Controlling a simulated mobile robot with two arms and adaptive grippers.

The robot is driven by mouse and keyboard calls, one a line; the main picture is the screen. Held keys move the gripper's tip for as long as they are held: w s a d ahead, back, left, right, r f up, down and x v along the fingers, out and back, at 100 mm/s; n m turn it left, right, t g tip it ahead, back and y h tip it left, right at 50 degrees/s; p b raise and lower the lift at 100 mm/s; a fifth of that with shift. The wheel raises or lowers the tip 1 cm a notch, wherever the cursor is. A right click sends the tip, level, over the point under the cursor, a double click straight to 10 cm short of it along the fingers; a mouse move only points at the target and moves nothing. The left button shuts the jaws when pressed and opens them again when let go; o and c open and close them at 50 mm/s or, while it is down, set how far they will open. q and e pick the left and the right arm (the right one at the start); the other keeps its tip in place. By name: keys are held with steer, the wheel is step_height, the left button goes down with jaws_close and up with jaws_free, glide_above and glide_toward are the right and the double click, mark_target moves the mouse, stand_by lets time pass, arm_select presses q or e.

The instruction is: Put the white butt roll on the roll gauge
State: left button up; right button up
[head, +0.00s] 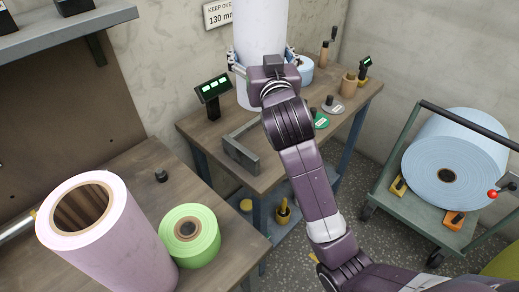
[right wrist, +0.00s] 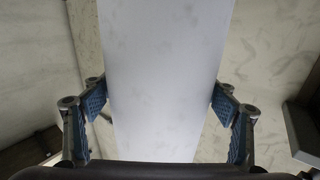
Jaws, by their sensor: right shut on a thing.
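The white butt roll (head: 259,28) is a tall white cylinder, upright at the back bench, its top cut off by the frame. My right gripper (head: 266,62) is shut around it, with a finger on each side; in the right wrist view the roll (right wrist: 166,75) fills the middle between the blue finger pads. The roll's lower end is partly hidden by my arm, so I cannot tell whether it rests on the bench. A stand with a green-lit display (head: 212,88) is just left of the roll and may belong to the roll gauge. My left gripper is out of view.
A grey angled bracket (head: 241,150) sits on the bench front. A light blue roll (head: 306,70) stands behind my wrist, near green and grey discs. A pink roll (head: 105,235) and green roll (head: 190,236) occupy the near table. A cart (head: 424,211) holds a large blue roll.

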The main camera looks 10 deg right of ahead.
step_height(320, 180, down, 19)
steer(key=b, duration=0.1)
steer(key=shift+a, duration=0.15)
stand_by(0.5)
steer(key=shift+f, duration=0.1)
steer(key=o, duration=1.8)
steer(key=shift+f, duration=0.2)
steer(key=o, duration=0.3)
steer(key=shift+r, duration=0.1)
steer(key=s+b, duration=0.2)
steer(key=s, duration=1)
steer(key=shift+a, duration=0.25)
